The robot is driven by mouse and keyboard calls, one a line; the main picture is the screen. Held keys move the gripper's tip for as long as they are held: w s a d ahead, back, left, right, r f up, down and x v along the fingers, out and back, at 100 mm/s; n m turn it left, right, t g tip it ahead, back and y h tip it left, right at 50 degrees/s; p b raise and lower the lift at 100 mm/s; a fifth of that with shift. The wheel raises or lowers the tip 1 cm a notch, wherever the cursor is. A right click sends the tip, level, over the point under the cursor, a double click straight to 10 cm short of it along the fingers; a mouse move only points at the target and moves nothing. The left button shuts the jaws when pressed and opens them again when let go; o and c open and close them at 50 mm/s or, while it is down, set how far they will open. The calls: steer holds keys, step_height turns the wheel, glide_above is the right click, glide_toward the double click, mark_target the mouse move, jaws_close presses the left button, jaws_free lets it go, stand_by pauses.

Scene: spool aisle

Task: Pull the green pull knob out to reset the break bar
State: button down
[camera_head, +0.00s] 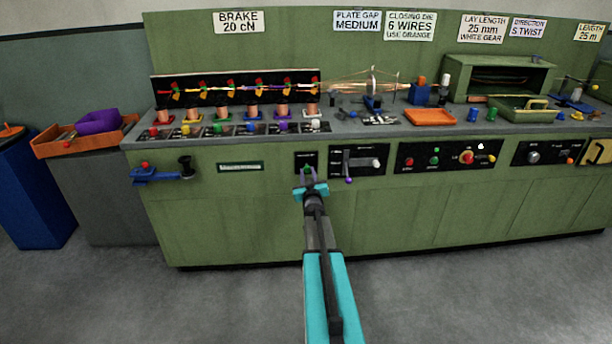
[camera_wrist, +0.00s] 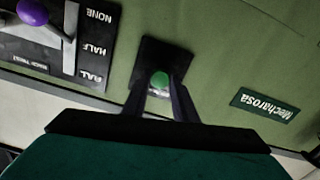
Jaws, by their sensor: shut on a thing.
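The green pull knob (camera_wrist: 159,79) sits in front of a small black plate (camera_wrist: 150,55) on the green machine front. In the wrist view my gripper (camera_wrist: 160,92) has one finger on each side of the knob and is shut on it. In the head view my gripper (camera_head: 308,178) is at the black plate (camera_head: 306,156), and its fingers partly cover the knob. How far the knob stands out from the plate cannot be told. The break bar cannot be picked out for certain.
Right of the plate is a lever panel (camera_head: 361,161) with a purple-knobbed lever (camera_head: 348,180). Farther right is a button panel (camera_head: 447,155). A blue bracket (camera_head: 152,175) juts out at the left. The grey floor (camera_head: 230,300) in front is clear.

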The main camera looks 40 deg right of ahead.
steer(key=shift+b+v, duration=0.6)
steer(key=shift+v, duration=0.8)
steer(key=shift+f, duration=0.1)
steer(key=c, duration=1.4)
jaws_free()
steer(key=shift+s, duration=0.1)
steer(key=b+v, duration=0.1)
steer(key=v, duration=1.2)
steer(key=shift+s+a, duration=0.2)
steer(key=shift+a, duration=0.05)
